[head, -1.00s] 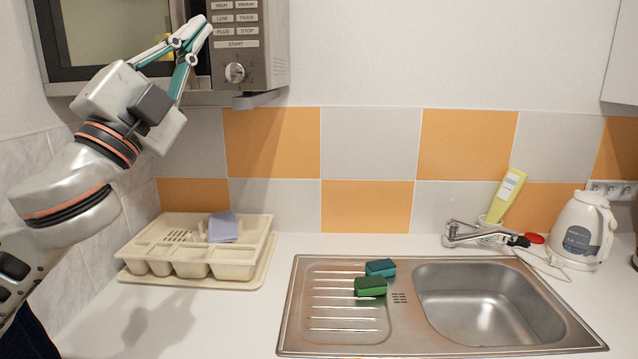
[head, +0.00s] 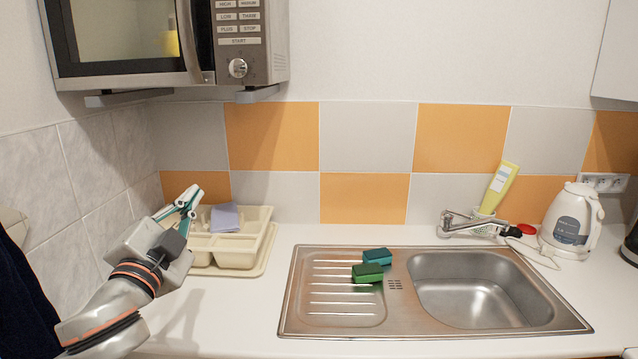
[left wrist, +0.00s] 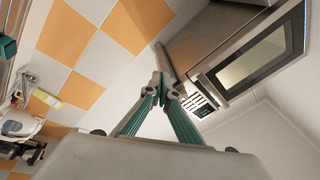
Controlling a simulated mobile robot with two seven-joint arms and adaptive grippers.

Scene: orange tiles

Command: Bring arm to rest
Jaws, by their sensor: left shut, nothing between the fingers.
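My left gripper (head: 190,196) is low at the left in the head view, shut and empty. It is in front of the cream dish rack and covers its left part. In the left wrist view its fingertips (left wrist: 163,90) meet, with nothing between them. The wrist view looks up towards the microwave. My left arm comes in from the lower left. My right gripper is in neither view.
The microwave (head: 120,50) hangs above at the left. The cream dish rack (head: 236,252) holds a purple cloth (head: 225,218). Two sponges (head: 370,272) lie on the sink's drainboard (head: 320,322). A kettle (head: 570,222) stands at the right.

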